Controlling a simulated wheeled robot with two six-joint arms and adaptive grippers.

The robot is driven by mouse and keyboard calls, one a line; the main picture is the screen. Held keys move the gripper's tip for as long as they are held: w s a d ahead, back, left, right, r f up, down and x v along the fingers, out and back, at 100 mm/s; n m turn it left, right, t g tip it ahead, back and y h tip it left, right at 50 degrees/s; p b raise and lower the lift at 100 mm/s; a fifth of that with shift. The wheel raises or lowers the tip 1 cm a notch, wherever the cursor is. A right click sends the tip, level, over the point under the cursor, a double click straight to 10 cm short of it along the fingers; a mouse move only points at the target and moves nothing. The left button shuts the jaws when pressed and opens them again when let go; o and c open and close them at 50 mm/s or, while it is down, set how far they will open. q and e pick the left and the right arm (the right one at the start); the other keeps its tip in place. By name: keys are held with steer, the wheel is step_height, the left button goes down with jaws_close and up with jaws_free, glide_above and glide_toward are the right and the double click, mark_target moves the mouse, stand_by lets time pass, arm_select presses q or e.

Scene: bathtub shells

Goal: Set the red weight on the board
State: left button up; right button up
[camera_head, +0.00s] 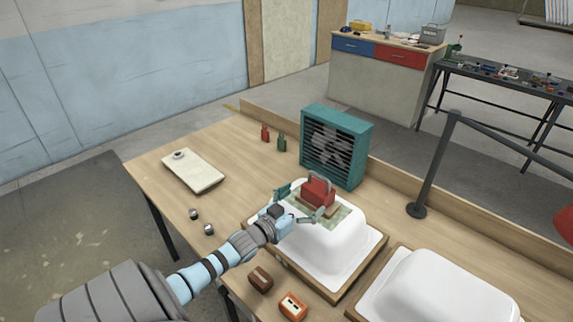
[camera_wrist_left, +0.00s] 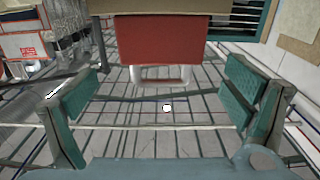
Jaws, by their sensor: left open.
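The red weight (camera_head: 318,189), a block with a grey loop handle, appears to rest upright on the tan wooden board (camera_head: 331,211). Beneath the board is a green patch on top of the near white tub shell (camera_head: 335,252). In the left wrist view the picture is inverted: the red weight (camera_wrist_left: 162,40) hangs below the board's tan edge (camera_wrist_left: 165,6), its handle pointing down. My left gripper (camera_head: 297,204) is open just in front of the weight, its teal fingers (camera_wrist_left: 165,88) spread wide and apart from the block. My right gripper is not in view.
A teal fan box (camera_head: 337,145) stands close behind the tub shell. A second white shell (camera_head: 435,288) lies to the right. A brown block (camera_head: 261,278) and an orange box (camera_head: 292,306) sit near the front edge. A pale tray (camera_head: 193,171) lies at left.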

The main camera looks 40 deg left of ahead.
arm_select(q)
steer(key=s, duration=0.7)
steer(key=shift+p, duration=0.45)
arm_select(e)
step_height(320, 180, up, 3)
arm_select(q)
steer(key=shift+d, duration=0.1)
